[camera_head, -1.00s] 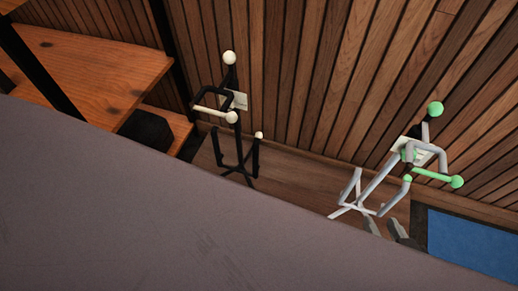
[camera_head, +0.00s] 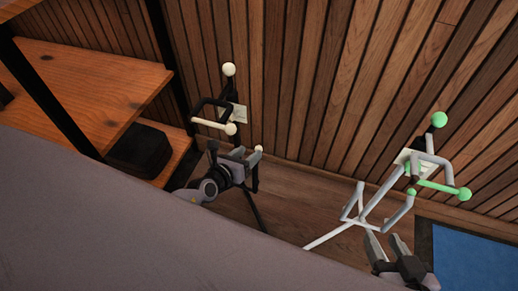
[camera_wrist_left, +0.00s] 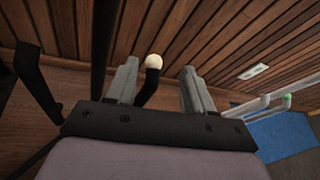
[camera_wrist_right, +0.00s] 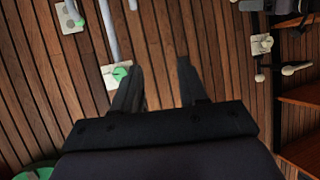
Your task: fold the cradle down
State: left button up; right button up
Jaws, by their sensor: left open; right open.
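A black stand (camera_head: 233,96) with cream balls and a cream-coloured bar stands against the wood wall. Its lower upturned arms show in the head view, one tipped with a cream ball (camera_head: 258,149). My left gripper (camera_head: 250,155) is open beside these lower arms and partly hides them. In the left wrist view a black arm with a cream ball (camera_wrist_left: 153,61) appears between the open fingers, with no visible grip on it. A pale grey stand (camera_head: 375,198) with green balls (camera_head: 464,194) stands to the right. My right gripper (camera_head: 384,242) is open and empty, just below its lower arms.
Wooden shelves (camera_head: 100,75) with a black frame stand at the left, with a dark object (camera_head: 140,150) on the lower one. A blue panel (camera_head: 470,262) lies at the lower right. A grey surface (camera_head: 90,230) fills the lower left. Floor between the stands is clear.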

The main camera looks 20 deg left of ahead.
pick_arm(q)
jog(key=shift+m+g, duration=0.4)
jog(key=shift+m, duration=0.4)
jog(key=w+f+b, duration=0.2)
jog(key=w, duration=0.1)
jog(key=w+d+f+b, duration=0.1)
jog(key=w+f+b, duration=0.1)
jog(key=shift+w+d+f+b, duration=0.2)
jog(key=shift+w+b, duration=0.1)
jog(key=shift+w, duration=0.35)
pick_arm(e)
jog(key=shift+w+a+f+m+y, duration=0.2)
jog(key=shift+a+y, duration=0.15)
jog(key=shift+a, duration=0.25)
jog(key=shift+w+a+f+m+y, duration=0.2)
jog(key=shift+a+y, duration=0.2)
jog(key=shift+a, duration=0.15)
jog(key=shift+w+a+f+m+y, duration=0.1)
jog(key=shift+w+a+f+y, duration=0.1)
jog(key=shift+a+y, duration=0.3)
jog(key=shift+a, duration=0.1)
pick_arm(q)
jog(key=shift+a, duration=0.1)
grip_shut()
